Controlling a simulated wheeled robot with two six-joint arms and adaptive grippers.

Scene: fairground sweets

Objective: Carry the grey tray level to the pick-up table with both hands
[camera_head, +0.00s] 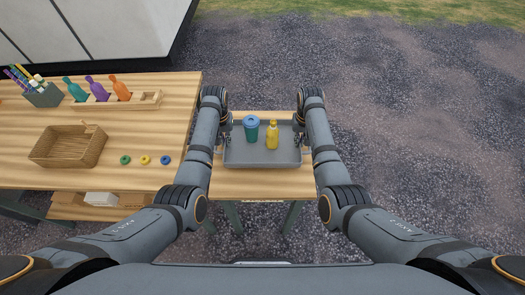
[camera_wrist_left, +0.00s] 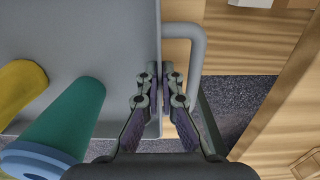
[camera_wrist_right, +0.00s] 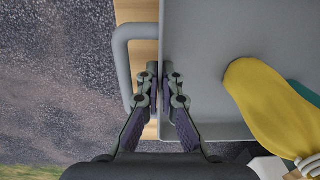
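The grey tray (camera_head: 262,158) is level over a small wooden table (camera_head: 265,184); I cannot tell whether it touches the top. A teal cup with a blue lid (camera_head: 251,129) and a yellow bottle (camera_head: 272,138) stand upright on it. My left gripper (camera_wrist_left: 160,72) is shut on the tray's left side wall, inside the loop of its handle (camera_wrist_left: 199,70). My right gripper (camera_wrist_right: 160,72) is shut on the tray's right side wall, beside the other handle (camera_wrist_right: 122,70). In the head view my arms partly hide the handles.
A longer wooden table on the left holds a wicker basket (camera_head: 70,147), a wooden rack (camera_head: 140,101) with coloured bottles, a grey pen box (camera_head: 45,96) and three small rings (camera_head: 145,160). Open gravel (camera_head: 430,130) lies right of and beyond the small table.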

